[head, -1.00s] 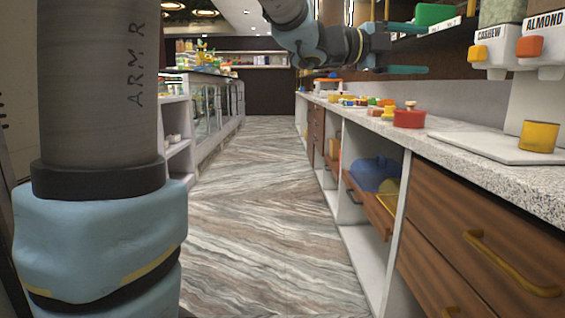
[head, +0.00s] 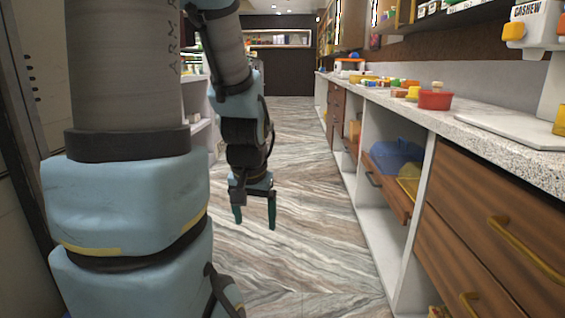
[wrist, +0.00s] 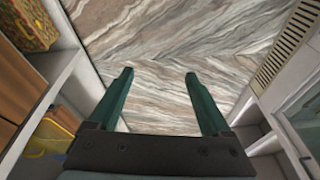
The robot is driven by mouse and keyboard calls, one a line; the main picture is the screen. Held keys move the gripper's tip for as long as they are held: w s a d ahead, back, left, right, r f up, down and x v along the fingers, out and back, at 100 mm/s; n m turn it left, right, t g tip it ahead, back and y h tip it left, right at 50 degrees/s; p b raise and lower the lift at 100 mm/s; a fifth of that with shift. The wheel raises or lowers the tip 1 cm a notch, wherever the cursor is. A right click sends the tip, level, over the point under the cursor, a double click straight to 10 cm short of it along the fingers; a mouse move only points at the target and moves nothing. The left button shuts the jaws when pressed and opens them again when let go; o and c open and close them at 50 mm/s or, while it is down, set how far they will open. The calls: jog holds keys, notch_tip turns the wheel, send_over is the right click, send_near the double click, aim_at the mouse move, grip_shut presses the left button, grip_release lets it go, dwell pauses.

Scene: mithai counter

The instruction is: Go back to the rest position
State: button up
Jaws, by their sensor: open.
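My gripper (head: 255,216) hangs pointing down over the floor of the aisle in the head view. Its two green fingers are apart with nothing between them. In the wrist view, my gripper (wrist: 160,90) is open, and only the marbled floor (wrist: 170,50) shows between and beyond its fingertips. My arm is folded down in front of my body at the left of the head view.
A speckled counter (head: 470,130) with a red tub (head: 435,100) runs along the right. Closed wooden drawers are nearer. The aisle floor (head: 310,230) is clear.

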jog(key=s+f+n+g, duration=0.1)
jog(key=s+f, duration=0.1)
jog(key=s, duration=0.2)
notch_tip(320, 180, up, 24)
jog(key=p, duration=2.3)
jog(key=shift+a+f, duration=0.15)
jog(key=shift+a, duration=0.2)
jog(key=shift+w, duration=0.1)
jog(key=shift+c, duration=0.3)
